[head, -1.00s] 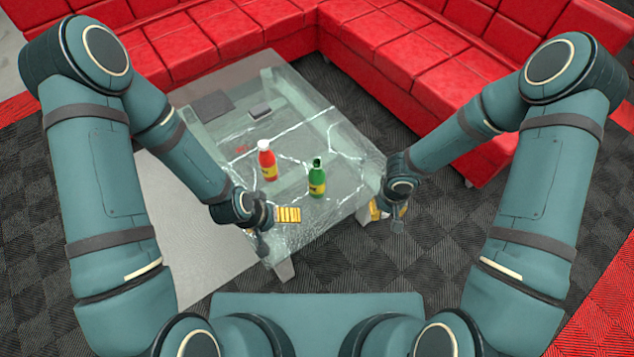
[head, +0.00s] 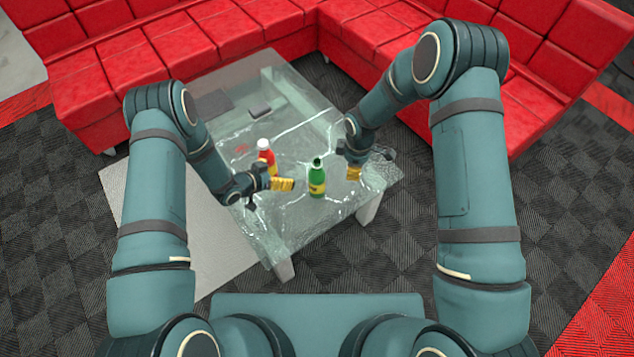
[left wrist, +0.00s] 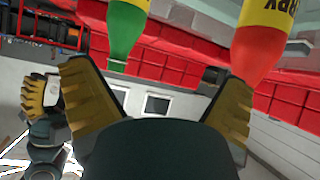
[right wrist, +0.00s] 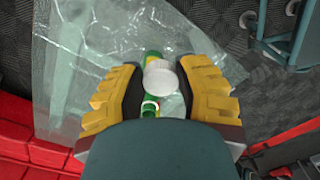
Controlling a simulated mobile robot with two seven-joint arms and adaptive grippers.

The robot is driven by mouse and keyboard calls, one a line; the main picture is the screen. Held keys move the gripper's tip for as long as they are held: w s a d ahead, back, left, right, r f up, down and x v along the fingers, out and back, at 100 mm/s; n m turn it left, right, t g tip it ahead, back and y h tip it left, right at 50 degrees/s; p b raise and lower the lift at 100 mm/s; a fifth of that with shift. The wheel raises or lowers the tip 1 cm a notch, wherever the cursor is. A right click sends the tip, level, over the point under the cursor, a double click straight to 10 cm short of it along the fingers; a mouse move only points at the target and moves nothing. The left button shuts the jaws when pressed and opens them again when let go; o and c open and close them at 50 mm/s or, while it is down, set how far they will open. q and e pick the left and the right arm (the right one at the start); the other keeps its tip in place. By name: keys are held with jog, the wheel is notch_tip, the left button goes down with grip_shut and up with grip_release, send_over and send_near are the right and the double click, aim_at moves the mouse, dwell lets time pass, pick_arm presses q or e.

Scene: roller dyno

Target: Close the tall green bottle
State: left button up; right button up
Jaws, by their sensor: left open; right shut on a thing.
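The tall green bottle (head: 317,180) with a yellow label stands upright on the glass table. It appears upside down in the left wrist view (left wrist: 127,32), and its mouth looks uncapped. My right gripper (head: 353,173) is to the right of the bottle, shut on a round whitish cap (right wrist: 162,76). In the right wrist view the green bottle (right wrist: 151,57) lies beyond the cap and is partly covered by it. My left gripper (head: 287,184) is open and empty, to the left of the green bottle and apart from it.
A red bottle (head: 265,150) with a white cap stands close behind my left gripper; it also shows in the left wrist view (left wrist: 262,50). A small dark box (head: 260,112) lies farther back on the glass table (head: 290,228). Red sofas (head: 230,35) border the far side.

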aim_at(317, 176)
jog(key=w+a+r+n, duration=0.1)
jog(key=w+a+n, duration=0.1)
jog(key=a, duration=0.1)
jog(key=w+a+r+n, duration=0.1)
jog(key=w+a+n, duration=0.1)
jog(key=a+n, duration=0.1)
jog(key=w+a+r+n, duration=0.1)
jog(key=w+a+n, duration=0.1)
jog(key=a, duration=0.2)
jog(key=shift+a+r, duration=0.1)
jog(key=shift+r, duration=0.15)
pick_arm(q)
jog(key=f+m+g+h, duration=0.1)
jog(key=m, duration=0.1)
jog(key=d+f+m+g+h, duration=0.1)
jog(key=m, duration=0.1)
jog(key=f+m+h, duration=0.1)
jog(key=h, duration=0.1)
jog(key=shift+s+d+m+g, duration=0.3)
jog(key=shift+d+m+g, duration=0.1)
jog(key=shift+d, duration=0.1)
jog(key=x, duration=1.2)
jog(key=shift+c, duration=0.2)
jog(key=c, duration=1.4)
jog(key=shift+o, duration=0.2)
pick_arm(e)
jog(key=shift+f, duration=2.45)
